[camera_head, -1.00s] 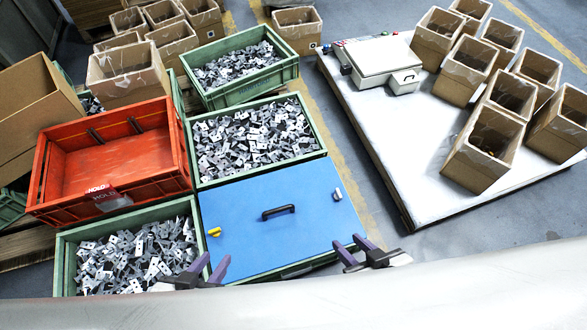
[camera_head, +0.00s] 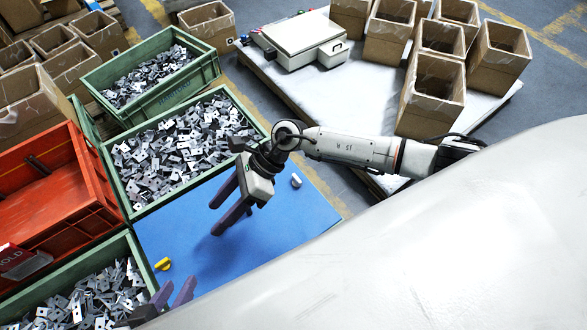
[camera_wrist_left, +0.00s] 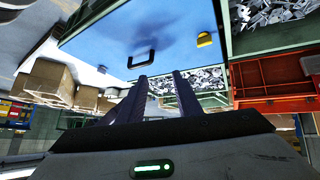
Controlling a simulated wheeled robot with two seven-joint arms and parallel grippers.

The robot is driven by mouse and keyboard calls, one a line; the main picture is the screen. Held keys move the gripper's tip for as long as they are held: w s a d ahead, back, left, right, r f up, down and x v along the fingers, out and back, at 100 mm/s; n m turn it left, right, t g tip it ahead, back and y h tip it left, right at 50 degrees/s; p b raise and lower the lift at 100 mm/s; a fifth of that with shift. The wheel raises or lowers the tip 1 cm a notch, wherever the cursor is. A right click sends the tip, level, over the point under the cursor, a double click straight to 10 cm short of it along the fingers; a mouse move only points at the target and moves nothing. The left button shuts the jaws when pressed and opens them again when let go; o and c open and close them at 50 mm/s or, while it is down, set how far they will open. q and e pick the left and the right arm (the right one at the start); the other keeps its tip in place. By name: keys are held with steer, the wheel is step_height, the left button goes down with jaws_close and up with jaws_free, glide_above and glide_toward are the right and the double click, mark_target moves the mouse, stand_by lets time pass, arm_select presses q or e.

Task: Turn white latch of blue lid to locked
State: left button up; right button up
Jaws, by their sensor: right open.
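The blue lid (camera_head: 190,250) lies flat on a crate; it also shows in the left wrist view (camera_wrist_left: 105,40). The small white latch (camera_head: 296,181) sits near the lid's right edge, uncovered. A yellow latch (camera_head: 162,264) sits near the left edge and shows in the left wrist view (camera_wrist_left: 204,40). My right gripper (camera_head: 215,218) is open and empty above the lid, left of the white latch and apart from it. It hides the lid's black handle (camera_wrist_left: 141,58) in the head view. My left gripper (camera_head: 170,290) is open and empty at the lid's near-left corner.
Green crates of metal parts (camera_head: 180,150) stand behind and left of the lid. A red crate (camera_head: 100,215) is at the left. A pale platform (camera_head: 325,100) with cardboard boxes (camera_head: 430,95) and a white device (camera_head: 305,35) lies beyond my right arm.

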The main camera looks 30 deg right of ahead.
steer(key=w+d+f+n+h+b, duration=0.1)
steer(key=w+d+f+n+h, duration=0.15)
steer(key=d, duration=0.45)
steer(key=w+d+f+n+h+b, duration=0.1)
steer(key=w+d+f+h, duration=0.25)
steer(key=d, duration=0.35)
steer(key=n+h+b, duration=0.2)
steer(key=h, duration=0.2)
glide_above(297, 178)
step_height(297, 178, down, 8)
steer(key=b, duration=0.2)
steer(key=shift+f+b, duration=0.25)
steer(key=shift+b, duration=0.1)
steer(key=shift+f, duration=0.65)
arm_select(q)
steer(key=shift+m+g+h, duration=0.3)
steer(key=shift+m+h, duration=0.1)
steer(key=shift+h, duration=0.4)
steer(key=d+f, duration=0.2)
steer(key=d, duration=0.1)
steer(key=shift+w+d+f, duration=0.1)
steer(key=shift+w+f, duration=0.2)
steer(key=shift+w, duration=0.1)
arm_select(e)
steer(key=shift+c, duration=0.6)
steer(key=c, duration=1)
steer(key=shift+o, duration=0.2)
